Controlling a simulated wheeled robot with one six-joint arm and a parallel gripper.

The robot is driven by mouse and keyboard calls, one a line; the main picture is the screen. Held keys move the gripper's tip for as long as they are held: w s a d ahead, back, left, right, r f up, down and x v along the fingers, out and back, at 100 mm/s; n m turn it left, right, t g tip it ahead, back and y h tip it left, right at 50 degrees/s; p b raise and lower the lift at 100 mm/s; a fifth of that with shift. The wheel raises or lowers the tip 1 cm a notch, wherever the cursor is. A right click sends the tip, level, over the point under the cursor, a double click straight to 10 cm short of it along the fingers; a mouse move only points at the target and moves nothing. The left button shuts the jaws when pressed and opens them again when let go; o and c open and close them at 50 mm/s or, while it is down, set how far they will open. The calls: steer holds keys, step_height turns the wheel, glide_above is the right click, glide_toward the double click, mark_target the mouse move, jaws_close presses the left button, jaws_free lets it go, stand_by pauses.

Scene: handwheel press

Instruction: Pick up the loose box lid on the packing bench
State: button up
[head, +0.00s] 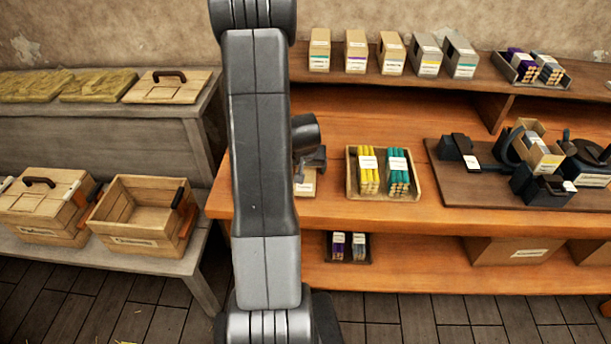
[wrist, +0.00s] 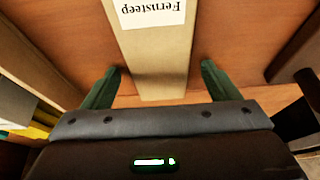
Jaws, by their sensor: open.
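A flat wooden lid with a dark handle (head: 167,88) lies on the upper level of the grey bench at the left, apart from any box. My gripper (wrist: 160,85) is open, well to the right of that lid, over the orange bench. Between its green fingers in the wrist view is a tan cardboard piece labelled "Fernsteep" (wrist: 152,55), with a gap on each side. A bit of a tan labelled piece (head: 305,186) shows beside my arm in the head view. My arm hides most of it, and I cannot tell its full shape.
An open wooden box (head: 140,215) and a lidded one (head: 40,228) stand on the lower grey bench (head: 200,285). A tray of yellow and green sticks (head: 383,205) sits right of my gripper. A dark press-like fixture (head: 530,170) stands farther right. Cartons (head: 390,55) line the upper shelf.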

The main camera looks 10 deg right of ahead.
steer(key=c, duration=1.1)
